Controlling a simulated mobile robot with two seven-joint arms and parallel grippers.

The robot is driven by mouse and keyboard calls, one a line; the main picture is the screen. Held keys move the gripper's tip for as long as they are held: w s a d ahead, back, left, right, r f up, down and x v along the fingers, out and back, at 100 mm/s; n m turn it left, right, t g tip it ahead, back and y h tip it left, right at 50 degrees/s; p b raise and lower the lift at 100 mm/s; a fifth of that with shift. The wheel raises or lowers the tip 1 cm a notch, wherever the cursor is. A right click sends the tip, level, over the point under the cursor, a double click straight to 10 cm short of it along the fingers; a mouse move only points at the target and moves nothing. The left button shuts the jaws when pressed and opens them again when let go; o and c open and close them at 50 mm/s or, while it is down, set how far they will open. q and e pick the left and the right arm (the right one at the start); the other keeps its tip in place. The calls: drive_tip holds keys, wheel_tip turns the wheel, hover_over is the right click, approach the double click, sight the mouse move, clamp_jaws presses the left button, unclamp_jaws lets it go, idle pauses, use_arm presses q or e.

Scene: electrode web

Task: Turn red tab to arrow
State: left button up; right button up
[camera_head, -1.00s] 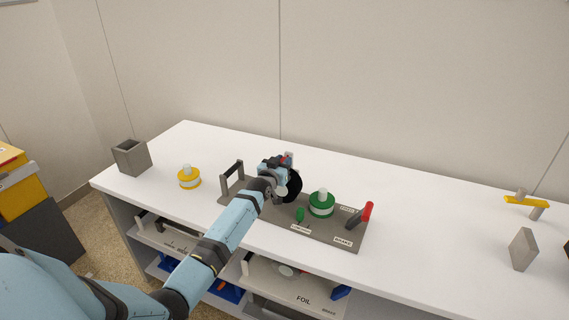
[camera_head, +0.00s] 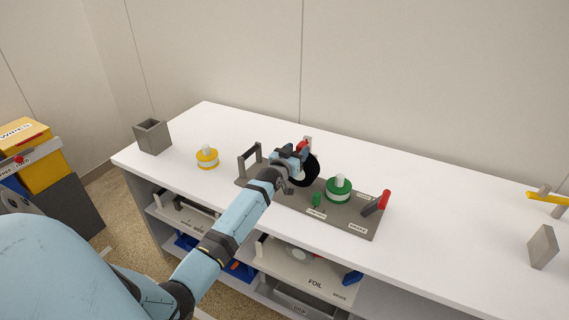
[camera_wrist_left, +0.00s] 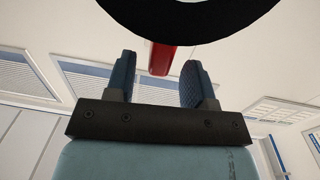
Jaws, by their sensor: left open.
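A red tab (camera_head: 302,147) shows at the top of a small upright unit on the grey plate, beside a black disc (camera_head: 311,169). My left gripper (camera_head: 296,154) is at the tab, partly covering it. In the left wrist view the red piece (camera_wrist_left: 160,58) lies between the two open fingertips of the left gripper (camera_wrist_left: 157,76), with gaps at both sides. The black disc (camera_wrist_left: 200,15) fills the top of that view. I cannot make out the arrow. My right gripper is not in view.
A yellow spool (camera_head: 207,157) and a grey box (camera_head: 152,137) stand left.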

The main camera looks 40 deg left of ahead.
use_arm(q)
drive_tip(key=s+d, duration=0.1)
drive_tip(key=s, duration=0.9)
drive_tip(key=shift+d, duration=0.4)
drive_tip(key=s+d+f+m+g+h+p, duration=0.1)
drive_tip(key=s+d+f+g+h+p, duration=0.1)
drive_tip(key=s+d, duration=0.7)
drive_tip(key=s+d+f+m+g+h+p, duration=0.2)
drive_tip(key=s+d+f+p, duration=0.2)
drive_tip(key=s+d, duration=0.6)
drive_tip(key=s+d+f+m+g+h+p, duration=0.2)
drive_tip(key=s+d+f+p, duration=0.1)
drive_tip(key=s+d, duration=0.7)
drive_tip(key=shift+d+f+g+h+p, duration=0.25)
drive_tip(key=shift+d+g+h+p, duration=0.05)
drive_tip(key=shift+d, duration=0.2)
